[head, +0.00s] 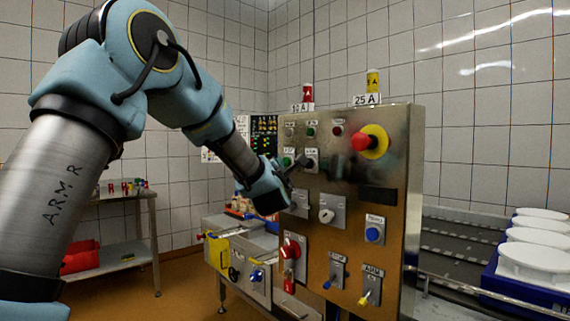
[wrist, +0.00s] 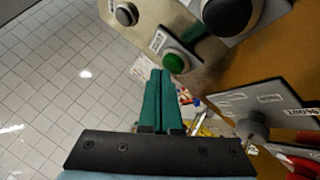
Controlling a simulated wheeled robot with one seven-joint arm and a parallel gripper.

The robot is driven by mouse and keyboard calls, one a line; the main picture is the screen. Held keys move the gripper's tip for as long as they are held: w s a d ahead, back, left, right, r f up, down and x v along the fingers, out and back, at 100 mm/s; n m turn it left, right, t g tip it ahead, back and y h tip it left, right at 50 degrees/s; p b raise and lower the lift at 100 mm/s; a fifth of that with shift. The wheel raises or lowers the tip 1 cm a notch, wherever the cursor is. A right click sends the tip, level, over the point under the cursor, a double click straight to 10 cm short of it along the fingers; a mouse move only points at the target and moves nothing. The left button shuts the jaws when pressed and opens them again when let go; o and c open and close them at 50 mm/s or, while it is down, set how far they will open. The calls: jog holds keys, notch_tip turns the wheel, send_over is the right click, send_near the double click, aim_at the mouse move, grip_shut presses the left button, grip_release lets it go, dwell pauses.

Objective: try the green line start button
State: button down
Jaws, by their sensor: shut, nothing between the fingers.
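The green button (head: 288,161) sits in the upper left of a steel control panel (head: 402,150), left of another knob. In the wrist view the green button (wrist: 174,63) shows as a round cap on a labelled plate. My gripper (head: 298,165) is shut and empty in front of the panel's upper left. In the wrist view its teal fingers lie together, with the tips (wrist: 160,73) just beside and below the green cap. I cannot tell whether they touch it.
A red mushroom button (head: 364,141) on a yellow collar is at the panel's upper right. A blue button (head: 374,235), a red handle (head: 291,250) and small levers sit lower. A blue crate with white moulds (head: 536,262) is at right. A side table (head: 115,258) stands at left.

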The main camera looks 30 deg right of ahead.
jog(key=shift+d, duration=0.45)
dwell(0.3)
dwell(0.3)
jog(key=shift+s+a+b, duration=0.1)
jog(key=shift+a+b, duration=0.8)
jog(key=shift+b, duration=0.1)
jog(key=shift+a, duration=0.15)
jog(key=shift+s+a+b, duration=0.25)
jog(key=shift+a+b, duration=0.65)
jog(key=shift+a, duration=0.3)
jog(key=shift+s+a+b, duration=0.25)
jog(key=shift+a+b, duration=0.65)
jog(key=shift+a, duration=0.25)
